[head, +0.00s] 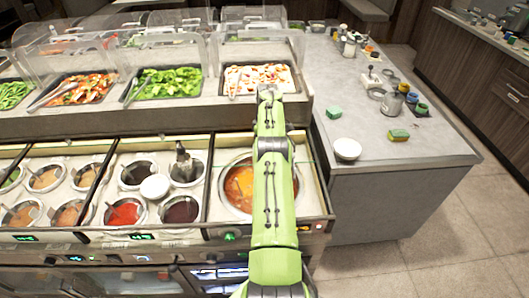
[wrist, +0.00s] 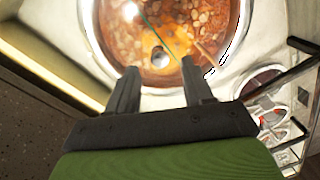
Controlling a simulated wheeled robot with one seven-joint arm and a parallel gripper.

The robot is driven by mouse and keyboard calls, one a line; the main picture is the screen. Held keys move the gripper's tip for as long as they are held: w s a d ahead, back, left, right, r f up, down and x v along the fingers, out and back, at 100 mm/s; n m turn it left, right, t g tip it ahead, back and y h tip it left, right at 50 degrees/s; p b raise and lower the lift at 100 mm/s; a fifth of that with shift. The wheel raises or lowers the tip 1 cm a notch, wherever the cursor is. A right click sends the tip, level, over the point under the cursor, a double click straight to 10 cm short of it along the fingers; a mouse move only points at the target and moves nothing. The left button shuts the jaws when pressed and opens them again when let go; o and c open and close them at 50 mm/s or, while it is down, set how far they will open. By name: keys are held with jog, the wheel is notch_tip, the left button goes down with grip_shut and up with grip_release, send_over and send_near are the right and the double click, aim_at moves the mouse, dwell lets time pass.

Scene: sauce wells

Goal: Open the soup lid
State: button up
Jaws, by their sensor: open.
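The soup well (head: 234,207) is a round metal-rimmed pot of orange-brown soup at the right end of the front counter, partly hidden by my green arm. In the wrist view the pot (wrist: 92,40) fills the top middle. A clear lid (wrist: 205,25) seems to cover the soup; its edge is hard to make out. A small dark round spot, likely its knob (wrist: 159,57), shows near the middle. My gripper (wrist: 160,75) is open, its two dark fingers apart with nothing between them. The knob lies just beyond the fingertips, between them in the picture. My gripper is hidden in the head view.
Sauce wells (head: 124,212) stand left of the soup, with a white round item (head: 155,187) among them. Food trays (head: 168,84) under clear guards line the back. A grey side counter (head: 430,150) at right holds a white bowl (head: 347,149) and small items.

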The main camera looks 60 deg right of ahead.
notch_tip(320, 180, up, 2)
jog(key=shift+r+p, duration=0.15)
jog(key=shift+p, duration=0.7)
jog(key=r+p, duration=0.1)
jog(key=p, duration=0.3)
jog(key=shift+d+r, duration=0.1)
jog(key=shift+r, duration=0.15)
jog(key=shift+f, duration=0.2)
